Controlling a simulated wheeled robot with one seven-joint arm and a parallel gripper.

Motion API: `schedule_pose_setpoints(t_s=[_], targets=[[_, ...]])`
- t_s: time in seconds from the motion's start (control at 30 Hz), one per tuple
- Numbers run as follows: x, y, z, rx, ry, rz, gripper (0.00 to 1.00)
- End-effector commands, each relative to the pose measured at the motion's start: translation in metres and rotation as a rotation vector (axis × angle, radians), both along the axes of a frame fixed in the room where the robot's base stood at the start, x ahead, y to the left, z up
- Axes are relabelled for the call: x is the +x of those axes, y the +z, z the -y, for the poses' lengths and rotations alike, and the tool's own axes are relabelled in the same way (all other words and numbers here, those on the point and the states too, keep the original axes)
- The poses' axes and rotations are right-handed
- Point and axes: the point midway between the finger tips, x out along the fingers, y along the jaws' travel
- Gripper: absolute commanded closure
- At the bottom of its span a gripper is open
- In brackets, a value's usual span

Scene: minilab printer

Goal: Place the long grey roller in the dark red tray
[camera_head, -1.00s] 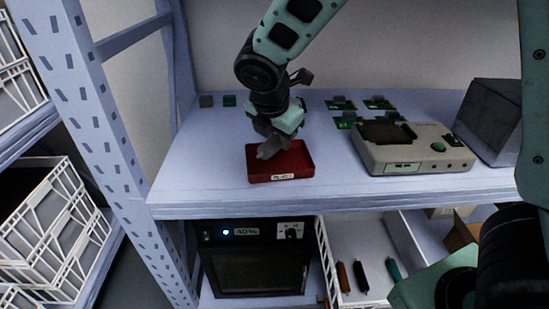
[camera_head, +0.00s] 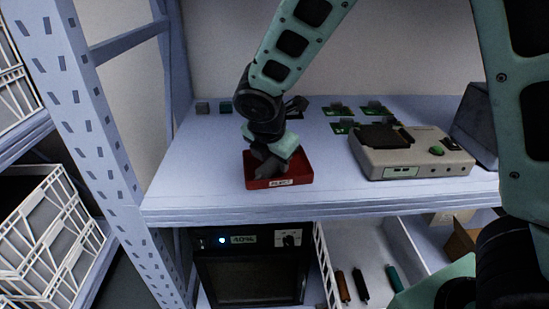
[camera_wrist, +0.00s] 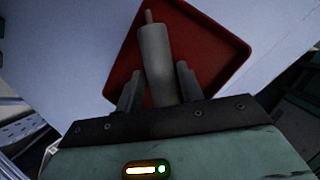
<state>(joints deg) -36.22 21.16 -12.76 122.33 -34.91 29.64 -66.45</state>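The long grey roller (camera_wrist: 155,50) lies between the two fingers of my gripper (camera_wrist: 158,80) in the wrist view. Its thin end shaft points to the top, and its near end is hidden at the gripper's base. The fingers flank it closely; whether both touch it is unclear. The dark red tray (camera_wrist: 215,55) is behind and beneath the roller. In the head view the tray (camera_head: 298,170) sits near the shelf's front edge with a white label, and my gripper (camera_head: 265,165) is low over its left part, pointing down. Contact between roller and tray floor cannot be made out.
A beige device (camera_head: 410,160) stands right of the tray, with several green circuit boards (camera_head: 340,110) behind. Two small blocks (camera_head: 203,107) lie at the back left. Below are a black oven-like box (camera_head: 250,275) and a white drawer (camera_head: 345,240) with several coloured rollers.

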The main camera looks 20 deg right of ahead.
Motion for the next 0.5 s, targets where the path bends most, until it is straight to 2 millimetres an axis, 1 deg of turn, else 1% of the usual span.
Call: schedule_pose_setpoints(t_s=[0.13,0.23,0.37,0.5], targets=[[-0.001,0.002,0.000,-0.001,-0.001,-0.002,0.61],[-0.003,0.011,-0.002,0.001,0.000,-0.001,0.61],[-0.010,0.034,-0.008,0.001,0.002,0.001,0.61],[-0.020,0.062,-0.015,0.002,0.001,0.002,0.61]])
